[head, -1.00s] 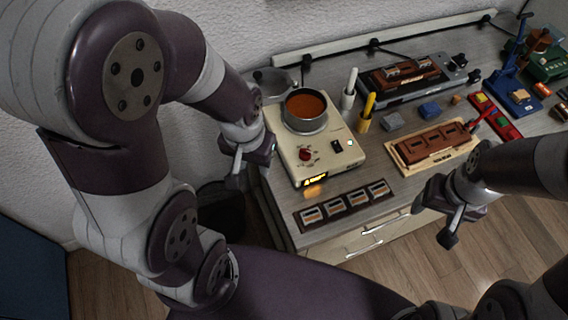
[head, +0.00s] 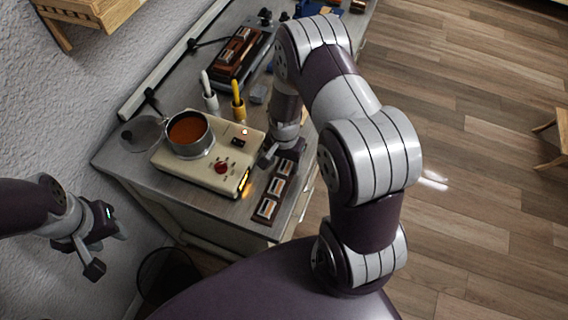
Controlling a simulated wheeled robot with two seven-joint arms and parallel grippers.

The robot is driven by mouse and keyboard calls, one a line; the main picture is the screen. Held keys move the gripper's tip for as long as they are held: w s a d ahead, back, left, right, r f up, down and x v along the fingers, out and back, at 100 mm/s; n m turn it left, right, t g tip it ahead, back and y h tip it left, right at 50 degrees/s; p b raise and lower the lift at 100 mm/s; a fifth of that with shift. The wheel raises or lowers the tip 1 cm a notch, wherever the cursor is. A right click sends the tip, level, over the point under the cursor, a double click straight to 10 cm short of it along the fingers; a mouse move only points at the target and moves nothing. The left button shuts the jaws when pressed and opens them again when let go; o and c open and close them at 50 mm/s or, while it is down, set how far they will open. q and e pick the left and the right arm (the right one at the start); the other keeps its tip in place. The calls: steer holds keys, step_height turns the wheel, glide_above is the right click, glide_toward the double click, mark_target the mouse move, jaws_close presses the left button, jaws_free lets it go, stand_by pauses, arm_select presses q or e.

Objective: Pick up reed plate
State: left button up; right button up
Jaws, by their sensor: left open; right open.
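A dark brown rack (head: 258,217) lies along the front edge of the workbench. It holds several small reed plates, light and orange in colour, of which the nearest (head: 266,207), a middle one (head: 277,186) and a farther one (head: 284,168) show. My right gripper (head: 279,157) is open over the far end of the rack and hides that end. I cannot tell whether it touches a plate. My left gripper (head: 108,251) is open and empty, off the bench at the left, near the wall.
A cream heater unit (head: 208,177) with a pot of reddish-brown liquid (head: 188,133) stands beside the rack. A white pen (head: 208,92) and a yellow one (head: 237,97) stand upright behind it. A dark machine (head: 238,55) is farther back. Open floor lies to the right.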

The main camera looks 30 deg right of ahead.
steer(key=shift+s+d+f, duration=0.15)
steer(key=shift+d+f, duration=0.1)
steer(key=shift+f, duration=0.35)
steer(key=shift+a, duration=0.15)
steer(key=c, duration=1.1)
steer(key=shift+c, duration=0.2)
